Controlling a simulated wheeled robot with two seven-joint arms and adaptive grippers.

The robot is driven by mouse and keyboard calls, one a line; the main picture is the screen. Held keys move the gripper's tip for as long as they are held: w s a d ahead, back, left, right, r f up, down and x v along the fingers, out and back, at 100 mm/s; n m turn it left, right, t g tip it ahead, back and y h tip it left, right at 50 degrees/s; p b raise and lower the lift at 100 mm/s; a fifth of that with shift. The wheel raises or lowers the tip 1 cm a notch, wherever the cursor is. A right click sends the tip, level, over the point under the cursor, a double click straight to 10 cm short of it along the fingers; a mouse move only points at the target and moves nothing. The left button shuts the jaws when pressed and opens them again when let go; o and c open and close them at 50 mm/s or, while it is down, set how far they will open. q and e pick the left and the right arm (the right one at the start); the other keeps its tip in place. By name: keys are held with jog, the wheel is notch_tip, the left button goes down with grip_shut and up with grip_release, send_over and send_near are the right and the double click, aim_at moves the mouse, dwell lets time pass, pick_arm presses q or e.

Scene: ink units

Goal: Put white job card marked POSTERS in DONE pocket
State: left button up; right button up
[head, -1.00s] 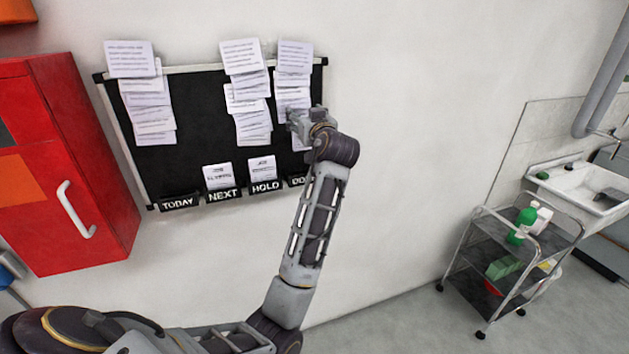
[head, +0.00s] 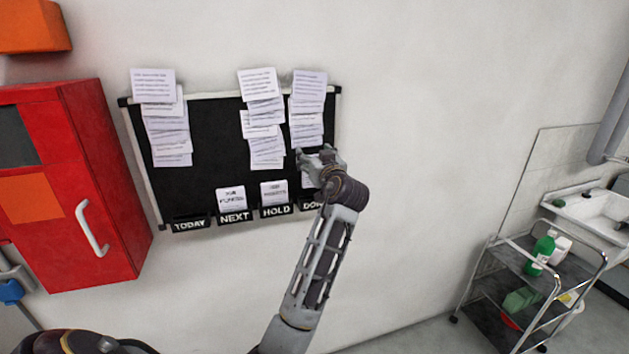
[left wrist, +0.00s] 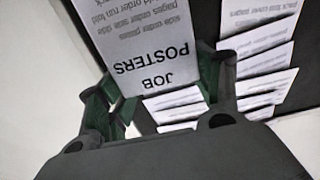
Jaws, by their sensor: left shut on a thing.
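My left gripper (head: 318,157) is in front of the right part of the black board, above the DONE pocket (head: 311,204). In the left wrist view my left gripper (left wrist: 160,105) is shut on the white job card marked POSTERS (left wrist: 150,50), whose print appears upside down. In the head view a white patch, apparently this card (head: 307,181), shows below the gripper, above the pocket and partly hidden. Whether it touches the pocket I cannot tell. My arm covers the right end of the DONE label. My right gripper is not in view.
The TODAY pocket (head: 190,225) looks empty. The NEXT pocket (head: 235,217) and HOLD pocket (head: 277,211) each hold a white card. Three columns of printed sheets hang on the board (head: 215,140). A red cabinet (head: 95,180) stands left, a trolley (head: 520,285) right.

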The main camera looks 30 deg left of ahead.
pick_arm(q)
notch_tip(320, 180, down, 2)
jog(key=shift+f, duration=1)
notch_tip(320, 180, down, 2)
jog(key=shift+f, duration=0.4)
jog(key=o, duration=0.6)
jog(key=shift+c, duration=0.2)
jog(key=o, duration=0.4)
jog(key=shift+o, duration=0.2)
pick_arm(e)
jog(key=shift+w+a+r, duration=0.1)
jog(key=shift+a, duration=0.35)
